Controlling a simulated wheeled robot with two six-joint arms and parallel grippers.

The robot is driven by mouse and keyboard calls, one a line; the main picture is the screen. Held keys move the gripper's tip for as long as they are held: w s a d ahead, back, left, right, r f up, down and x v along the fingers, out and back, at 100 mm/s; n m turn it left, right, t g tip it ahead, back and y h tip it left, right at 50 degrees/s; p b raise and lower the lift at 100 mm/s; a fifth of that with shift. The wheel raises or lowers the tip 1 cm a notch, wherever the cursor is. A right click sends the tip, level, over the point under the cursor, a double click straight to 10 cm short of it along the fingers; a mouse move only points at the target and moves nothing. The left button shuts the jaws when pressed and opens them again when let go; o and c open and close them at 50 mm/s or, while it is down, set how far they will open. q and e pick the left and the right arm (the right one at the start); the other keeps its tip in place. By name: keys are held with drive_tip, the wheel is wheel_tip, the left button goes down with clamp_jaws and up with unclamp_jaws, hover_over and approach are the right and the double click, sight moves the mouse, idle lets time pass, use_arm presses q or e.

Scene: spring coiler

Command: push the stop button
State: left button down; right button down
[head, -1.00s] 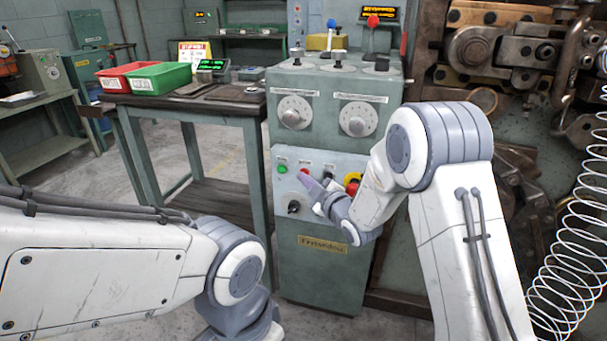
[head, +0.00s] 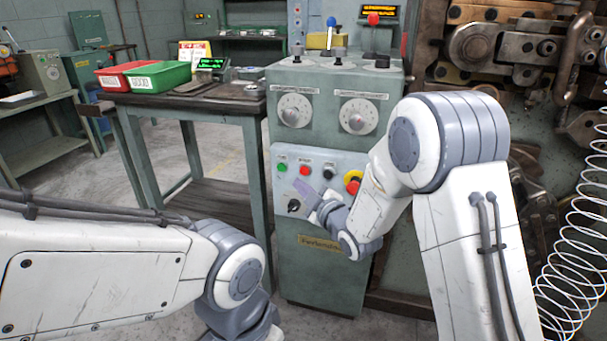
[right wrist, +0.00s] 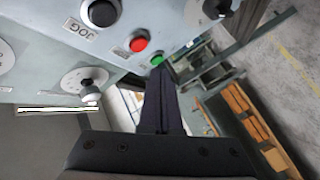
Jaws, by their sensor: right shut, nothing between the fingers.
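The red stop button (head: 305,170) sits on the sloped front panel of the green-grey control cabinet, between a green button (head: 282,167) and a black button (head: 329,172). In the right wrist view the red button (right wrist: 138,43) is just up and left of my fingertips, uncovered. The green button (right wrist: 157,60) is right by the tips there. My right gripper (head: 302,187) is shut and empty, a little below the red button in the head view. Whether it touches the panel cannot be told. My left arm shows at lower left; its gripper is not in view.
A red mushroom button on a yellow collar (head: 353,183) is right of the button row, close to my right arm. A black rotary knob (head: 294,205) is just below the fingertips. A bench (head: 190,105) with red and green bins stands left.

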drive_tip(key=shift+s+a, duration=0.2)
drive_tip(key=shift+s, duration=0.4)
drive_tip(key=shift+s+a, duration=0.15)
drive_tip(key=shift+s, duration=0.45)
drive_tip(key=s+d+f+m+g+h, duration=0.1)
drive_tip(key=s+m+g+h, duration=0.3)
drive_tip(key=s, duration=0.9)
drive_tip(key=s+d+f+m+g+h, duration=0.15)
drive_tip(key=s+g, duration=0.45)
drive_tip(key=s, duration=0.6)
drive_tip(key=s+d+f+m+g+h, duration=0.25)
drive_tip(key=s+g, duration=0.25)
drive_tip(key=s, duration=0.8)
wheel_tip(320, 180, up, 33)
drive_tip(key=y+p, duration=0.1)
drive_tip(key=p, duration=3.1)
drive_tip(key=shift+w+a, duration=0.3)
drive_tip(key=shift+a, duration=0.15)
drive_tip(key=c, duration=1.5)
unclamp_jaws()
drive_tip(key=shift+c, duration=0.2)
